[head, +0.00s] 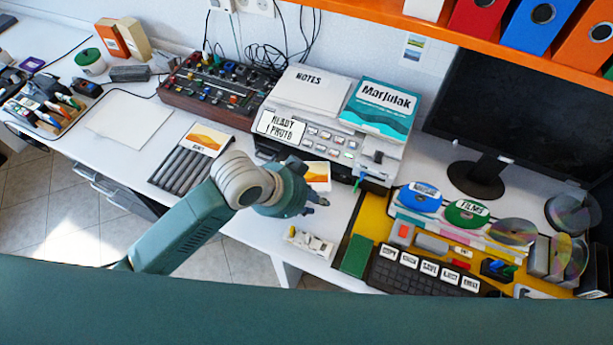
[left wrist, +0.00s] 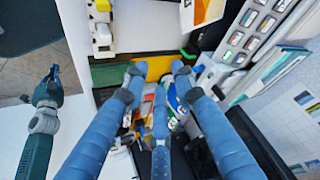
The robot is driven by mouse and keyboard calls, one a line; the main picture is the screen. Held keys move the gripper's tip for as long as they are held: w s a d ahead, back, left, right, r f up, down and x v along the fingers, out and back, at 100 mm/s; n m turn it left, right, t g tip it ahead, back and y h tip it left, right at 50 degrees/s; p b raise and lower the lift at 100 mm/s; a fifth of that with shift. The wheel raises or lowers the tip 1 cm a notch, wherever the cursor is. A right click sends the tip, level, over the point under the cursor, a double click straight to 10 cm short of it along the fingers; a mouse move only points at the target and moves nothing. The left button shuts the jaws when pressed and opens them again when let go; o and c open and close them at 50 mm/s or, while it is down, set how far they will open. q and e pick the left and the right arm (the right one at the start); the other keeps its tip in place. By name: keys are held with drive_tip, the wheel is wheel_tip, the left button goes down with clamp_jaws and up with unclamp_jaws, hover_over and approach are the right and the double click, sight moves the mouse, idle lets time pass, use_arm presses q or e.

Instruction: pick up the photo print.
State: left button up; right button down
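A photo print with an orange and yellow picture (head: 318,175) sticks out at the front of the printer (head: 335,118), partly hidden behind my left gripper. It also shows at the top edge of the left wrist view (left wrist: 205,10). My left gripper (head: 318,204) is in front of the printer, close to this print in the head view. Its blue fingers are spread with nothing between them in the left wrist view (left wrist: 158,77). Another print (head: 207,138) lies on a dark ribbed tray (head: 190,170) to the left. My right gripper (left wrist: 52,75) is small in the left wrist view, its fingers unclear.
A yellow mat (head: 368,225) with a keyboard (head: 425,270) and discs lies to the right. A mixer (head: 215,85) and a monitor (head: 530,110) stand behind. A blank white sheet (head: 128,120) lies at left.

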use_arm(q)
drive_tip(key=w+a+m, duration=0.2)
drive_tip(key=w+m, duration=0.2)
drive_tip(key=w, duration=0.2)
hover_over(323, 190)
drive_tip(key=s+a, duration=0.2)
drive_tip(key=a, duration=0.1)
wheel_tip(323, 190, down, 5)
drive_tip(key=shift+g+y, duration=0.3)
drive_tip(key=shift+y, duration=0.1)
drive_tip(key=p+x, duration=0.2)
drive_tip(key=x, duration=0.3)
drive_tip(key=shift+w+d, duration=0.15)
drive_tip(key=shift+d, duration=0.1)
drive_tip(key=shift+w+d+f, duration=0.1)
drive_tip(key=shift+f, duration=0.15)
drive_tip(key=shift+c, duration=0.3)
clamp_jaws()
